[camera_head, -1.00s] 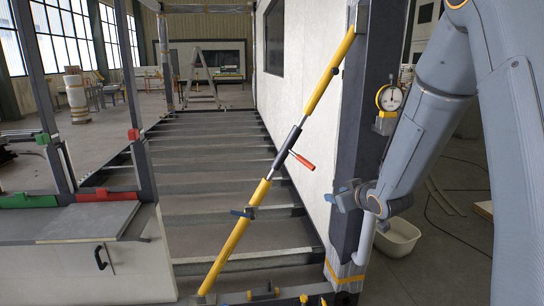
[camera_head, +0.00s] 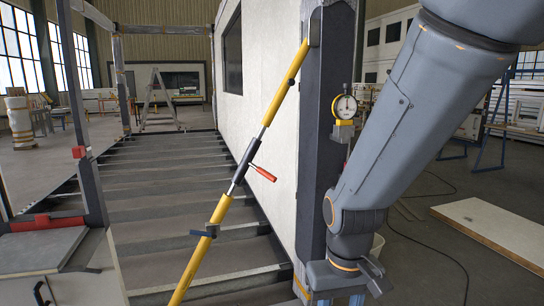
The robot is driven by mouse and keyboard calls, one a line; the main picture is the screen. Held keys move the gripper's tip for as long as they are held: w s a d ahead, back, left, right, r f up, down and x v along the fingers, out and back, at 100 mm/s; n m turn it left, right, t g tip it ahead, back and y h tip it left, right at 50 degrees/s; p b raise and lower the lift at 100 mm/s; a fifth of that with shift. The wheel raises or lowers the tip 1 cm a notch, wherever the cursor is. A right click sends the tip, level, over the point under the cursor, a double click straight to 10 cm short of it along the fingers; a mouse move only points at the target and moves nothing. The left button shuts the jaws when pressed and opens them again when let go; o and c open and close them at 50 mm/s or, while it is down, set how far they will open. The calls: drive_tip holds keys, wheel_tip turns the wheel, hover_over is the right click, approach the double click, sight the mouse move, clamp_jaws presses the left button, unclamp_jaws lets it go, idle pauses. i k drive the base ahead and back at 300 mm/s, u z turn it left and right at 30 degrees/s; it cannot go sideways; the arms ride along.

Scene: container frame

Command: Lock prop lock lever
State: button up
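The yellow diagonal prop (camera_head: 279,92) runs from the lower left up to the dark post at the upper right. A dark sleeve (camera_head: 246,160) sits at its middle, with a red-tipped lever (camera_head: 263,173) sticking out to the lower right. A dark blue-grey clamp handle (camera_head: 204,233) sits lower on the prop and points left. My gripper (camera_head: 343,296) is at the bottom, in front of the post's lower part and right of the prop, apart from both levers. Its fingertips are cut off or hidden, so its opening cannot be read.
The dark post (camera_head: 325,130) stands between the prop and my arm, with a round dial gauge (camera_head: 345,107) on its right side. Floor beams (camera_head: 170,190) span the frame to the left. A grey-topped bench (camera_head: 35,248) stands at lower left. A pale board (camera_head: 495,230) lies at right.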

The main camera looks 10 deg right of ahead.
sight(213, 233)
drive_tip(key=u, duration=0.65)
drive_tip(key=i, duration=0.55)
drive_tip(key=u, duration=0.8)
drive_tip(key=i, duration=0.65)
drive_tip(key=z, duration=0.55)
drive_tip(key=i, duration=0.55)
drive_tip(key=z, duration=0.6)
